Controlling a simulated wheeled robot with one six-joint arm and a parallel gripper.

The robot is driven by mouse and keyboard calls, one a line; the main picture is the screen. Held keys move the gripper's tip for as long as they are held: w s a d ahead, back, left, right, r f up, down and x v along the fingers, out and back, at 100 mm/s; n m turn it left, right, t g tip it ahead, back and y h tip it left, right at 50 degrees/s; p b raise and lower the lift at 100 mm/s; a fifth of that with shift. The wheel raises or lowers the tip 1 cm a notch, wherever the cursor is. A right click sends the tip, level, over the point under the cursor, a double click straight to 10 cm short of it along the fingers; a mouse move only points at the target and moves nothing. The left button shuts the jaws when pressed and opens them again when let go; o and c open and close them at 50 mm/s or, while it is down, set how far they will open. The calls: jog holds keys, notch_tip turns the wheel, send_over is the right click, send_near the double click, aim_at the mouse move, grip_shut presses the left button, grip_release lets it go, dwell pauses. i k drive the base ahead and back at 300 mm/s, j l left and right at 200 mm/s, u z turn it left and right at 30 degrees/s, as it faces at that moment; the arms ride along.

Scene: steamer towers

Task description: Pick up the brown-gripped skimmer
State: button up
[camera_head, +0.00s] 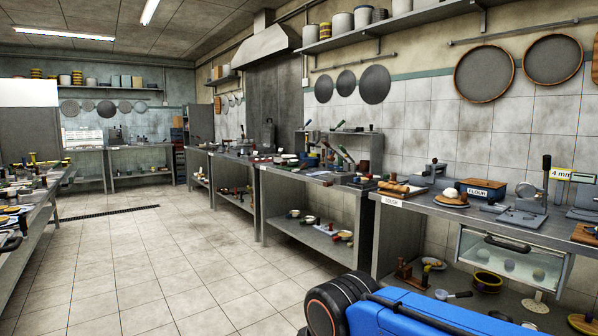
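I cannot make out a brown-gripped skimmer for certain. A small ladle- or skimmer-like tool (453,294) with a dark handle lies on the lower shelf at the right; its grip colour is unclear. Several upright handled tools (345,153) in green, red and blue stand on the middle counter, too small to tell apart. My gripper is not in view; only a blue and black part of my own body shows at the bottom.
A right counter (428,207) holds a flour box (482,190), a rolling pin (403,188) and metal devices. Another cluttered table (36,212) stands at the left. Round sieves (484,73) hang on the right wall. The tiled floor (150,250) between them is clear.

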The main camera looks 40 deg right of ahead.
aim_at(305, 164)
jog(key=z, duration=0.5)
jog(key=i+j+z, duration=0.1)
jog(key=i+z, duration=0.35)
jog(key=i+j+z, duration=0.3)
jog(key=i+z, duration=0.2)
jog(key=i, duration=0.15)
